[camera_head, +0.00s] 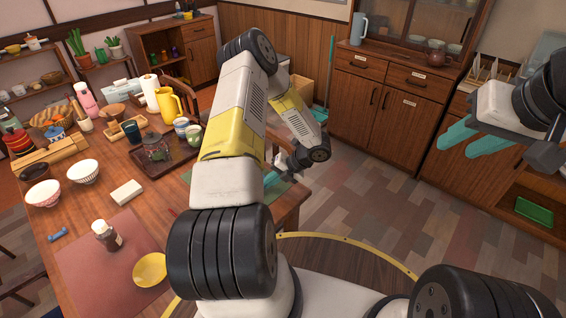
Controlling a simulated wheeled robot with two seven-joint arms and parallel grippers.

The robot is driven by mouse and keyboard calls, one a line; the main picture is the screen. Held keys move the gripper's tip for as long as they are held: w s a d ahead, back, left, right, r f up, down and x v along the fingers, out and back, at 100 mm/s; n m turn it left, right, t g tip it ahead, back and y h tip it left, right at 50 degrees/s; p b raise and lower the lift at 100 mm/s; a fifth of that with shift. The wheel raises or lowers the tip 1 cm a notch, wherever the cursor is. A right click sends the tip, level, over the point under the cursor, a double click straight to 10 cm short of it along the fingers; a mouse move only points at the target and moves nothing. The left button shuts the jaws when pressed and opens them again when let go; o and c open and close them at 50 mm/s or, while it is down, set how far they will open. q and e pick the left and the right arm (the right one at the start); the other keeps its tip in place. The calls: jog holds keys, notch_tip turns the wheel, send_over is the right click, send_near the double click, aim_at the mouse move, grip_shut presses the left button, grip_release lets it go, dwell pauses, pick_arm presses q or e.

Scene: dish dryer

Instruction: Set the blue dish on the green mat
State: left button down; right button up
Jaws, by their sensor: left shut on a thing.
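My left gripper (275,177) is at the table's right corner, low over the green mat (283,191). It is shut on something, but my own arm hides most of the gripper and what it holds. The green mat shows only as a small patch beside my arm. I cannot make out the blue dish anywhere in view; part of the table is hidden behind my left arm. My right gripper (479,143) is open and empty, with its teal fingers apart, in front of the wooden cabinets at the right.
Cabinets (385,105) stand behind; open floor lies right of the table.

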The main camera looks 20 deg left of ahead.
pick_arm(q)
jog(key=c, duration=1.8)
grip_release()
jog(key=shift+c, duration=0.2)
jog(key=v, duration=1.2)
jog(key=s+r+n+h, duration=0.1)
jog(key=s+r+n, duration=0.2)
jog(key=r+n, duration=0.65)
jog(key=s+d+r+n+t+h, duration=0.3)
jog(key=s+r+n+h, duration=0.1)
jog(key=s+r+n, duration=0.5)
jog(key=s+d+r+n+t+h, duration=0.4)
jog(key=s+r+n, duration=0.5)
jog(key=r+n, duration=0.5)
jog(key=shift+s+r+t+h, duration=0.35)
jog(key=shift+r+h, duration=0.35)
jog(key=shift+r, duration=0.25)
